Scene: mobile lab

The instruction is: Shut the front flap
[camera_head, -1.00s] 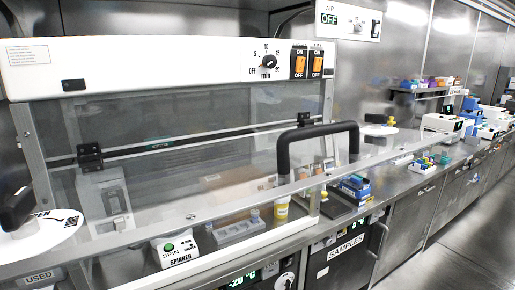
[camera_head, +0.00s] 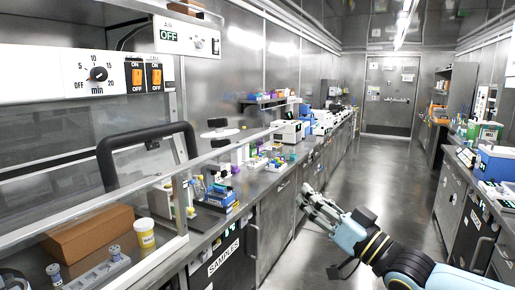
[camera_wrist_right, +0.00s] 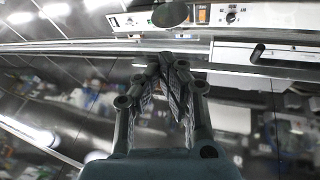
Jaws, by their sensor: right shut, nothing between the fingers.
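The front flap (camera_head: 228,149) is a clear panel on the hood at the left of the head view. It juts out over the bench, tilted away from the hood's front. A thick black arched handle (camera_head: 143,137) stands on it. My right gripper (camera_head: 318,203) is over the aisle, to the right of the flap and handle and clear of both. Its fingers (camera_wrist_right: 172,70) are shut with nothing between them in the right wrist view. My left gripper is not in view.
The hood's control panel (camera_head: 60,76) is above the flap. A brown box (camera_head: 88,234), a yellow-labelled cup (camera_head: 145,233) and a tube rack (camera_head: 103,270) sit beneath it. Bench equipment lines the left wall. The aisle floor (camera_head: 345,160) is clear.

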